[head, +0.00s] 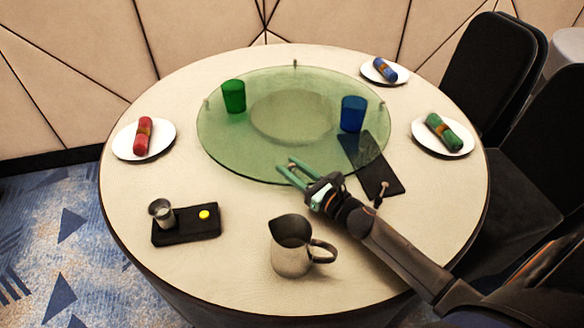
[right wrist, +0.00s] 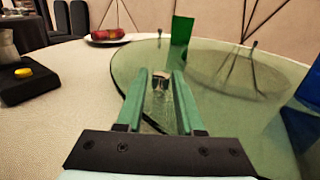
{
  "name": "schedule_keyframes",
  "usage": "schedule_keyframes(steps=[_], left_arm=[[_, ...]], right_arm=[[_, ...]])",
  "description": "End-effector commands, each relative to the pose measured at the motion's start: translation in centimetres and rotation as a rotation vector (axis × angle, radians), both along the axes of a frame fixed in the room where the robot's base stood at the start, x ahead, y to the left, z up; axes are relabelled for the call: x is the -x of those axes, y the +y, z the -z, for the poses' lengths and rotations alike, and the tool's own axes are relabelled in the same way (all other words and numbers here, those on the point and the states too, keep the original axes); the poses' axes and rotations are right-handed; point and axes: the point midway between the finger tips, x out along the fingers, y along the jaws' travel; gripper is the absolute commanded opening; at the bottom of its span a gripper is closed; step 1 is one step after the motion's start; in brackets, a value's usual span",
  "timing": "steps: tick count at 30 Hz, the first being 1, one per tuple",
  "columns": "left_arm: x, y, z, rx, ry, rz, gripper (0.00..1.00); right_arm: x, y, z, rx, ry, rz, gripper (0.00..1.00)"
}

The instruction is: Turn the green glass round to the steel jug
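The green glass (head: 234,96) stands upright at the back left of a round, see-through green turntable (head: 225,150). It also shows in the right wrist view (right wrist: 181,38). The steel jug (head: 290,248) stands on the table in front of the turntable, its handle to the right. My right gripper (head: 285,166) is open at the turntable's front edge, fingers pointing left and away. In the right wrist view, a small metal peg (right wrist: 160,79) shows between the fingers, with a gap either side. Whether a finger touches it, I cannot tell. My left gripper is out of view.
A blue glass (head: 353,114) stands on the turntable's right. A dark slab (head: 380,180) lies at its right edge, near my arm. A black tray (head: 187,234) holds a small metal cup and a yellow disc. Plates with rolled napkins lie around the table (head: 240,285).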

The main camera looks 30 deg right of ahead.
Motion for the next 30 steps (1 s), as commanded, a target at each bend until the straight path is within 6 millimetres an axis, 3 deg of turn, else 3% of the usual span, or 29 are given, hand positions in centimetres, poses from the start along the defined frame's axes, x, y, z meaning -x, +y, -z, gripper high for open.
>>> schedule_keyframes(steps=[1,9,30], left_arm=[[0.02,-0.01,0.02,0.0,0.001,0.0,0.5],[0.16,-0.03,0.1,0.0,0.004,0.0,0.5],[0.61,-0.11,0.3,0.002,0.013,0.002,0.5]], right_arm=[[0.01,0.01,0.0,0.0,0.0,0.0,0.3],[0.02,0.01,0.01,0.0,0.0,0.0,0.0],[0.04,0.04,0.02,0.0,0.0,-0.001,0.0]])
